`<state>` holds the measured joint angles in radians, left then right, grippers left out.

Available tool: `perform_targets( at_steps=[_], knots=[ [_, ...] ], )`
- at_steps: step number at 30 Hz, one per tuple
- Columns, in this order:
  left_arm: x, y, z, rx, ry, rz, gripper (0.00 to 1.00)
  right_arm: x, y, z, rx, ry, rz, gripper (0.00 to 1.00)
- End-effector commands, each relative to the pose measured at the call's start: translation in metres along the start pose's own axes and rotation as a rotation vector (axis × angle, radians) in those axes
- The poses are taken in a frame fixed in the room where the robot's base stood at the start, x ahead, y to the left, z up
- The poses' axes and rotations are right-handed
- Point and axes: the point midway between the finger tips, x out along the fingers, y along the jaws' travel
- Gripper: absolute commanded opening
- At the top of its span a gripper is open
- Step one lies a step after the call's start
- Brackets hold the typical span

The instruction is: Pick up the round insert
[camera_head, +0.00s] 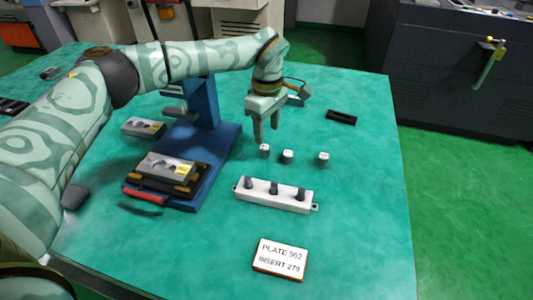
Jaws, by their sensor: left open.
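Three small grey pieces with pale tops stand in a loose row on the green table: a left piece (264,151), a middle piece (287,157) and a right piece (323,159). They are too small for me to tell which is the round insert. My left gripper (266,138) points down with its fingers apart and nothing visible between them. It appears just behind or above the left piece; I cannot tell the height. A white bar (270,201) in front carries three dark upright pegs. My right gripper is not in view.
A blue press-like stand (209,146) holds a grey plate (166,166) at its front. Another grey plate (143,127) lies behind left. A sign (280,258) reads "PLATE 902 INSERT 279". A black tray (341,117) lies back right. The table's right side (370,220) is clear.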

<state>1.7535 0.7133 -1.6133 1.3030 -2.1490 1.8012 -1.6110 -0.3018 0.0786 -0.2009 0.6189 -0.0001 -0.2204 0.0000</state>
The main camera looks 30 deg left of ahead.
Motion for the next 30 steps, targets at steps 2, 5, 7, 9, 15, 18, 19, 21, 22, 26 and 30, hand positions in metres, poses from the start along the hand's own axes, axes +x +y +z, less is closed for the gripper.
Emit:
perform_targets(
  at_steps=[2, 5, 7, 9, 15, 18, 19, 21, 22, 26, 30],
  knots=[
    [0.004, 0.000, 0.000, 0.000, -0.001, 0.000, 0.52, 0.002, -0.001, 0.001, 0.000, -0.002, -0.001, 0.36],
    [0.016, -0.002, -0.002, -0.001, -0.001, -0.001, 0.52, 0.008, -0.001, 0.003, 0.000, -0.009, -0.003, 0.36],
    [0.029, -0.005, -0.002, 0.001, -0.001, -0.003, 0.52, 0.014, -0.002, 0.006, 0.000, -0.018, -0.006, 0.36],
    [0.043, -0.008, -0.004, 0.001, -0.002, -0.005, 0.52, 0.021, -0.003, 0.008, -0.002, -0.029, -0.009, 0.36],
    [0.054, -0.007, -0.003, 0.000, 0.000, 0.002, 0.52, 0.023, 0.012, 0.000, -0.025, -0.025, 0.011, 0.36],
    [0.052, -0.007, -0.003, 0.000, 0.000, 0.003, 0.52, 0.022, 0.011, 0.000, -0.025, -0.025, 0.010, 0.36],
    [0.052, -0.007, -0.003, 0.000, 0.000, 0.003, 0.52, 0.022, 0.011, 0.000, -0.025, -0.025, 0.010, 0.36],
    [0.052, -0.008, -0.003, 0.000, 0.000, 0.003, 0.33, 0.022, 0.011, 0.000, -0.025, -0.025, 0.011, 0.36],
    [0.052, -0.008, -0.003, 0.000, 0.000, 0.003, 0.25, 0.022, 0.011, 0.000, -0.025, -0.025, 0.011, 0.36],
    [0.052, -0.008, -0.003, 0.000, 0.000, 0.003, 0.00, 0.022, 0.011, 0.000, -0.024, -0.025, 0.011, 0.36],
    [0.052, -0.007, -0.003, 0.000, 0.000, 0.003, 0.00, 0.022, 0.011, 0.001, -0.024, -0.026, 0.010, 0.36]
  ],
)
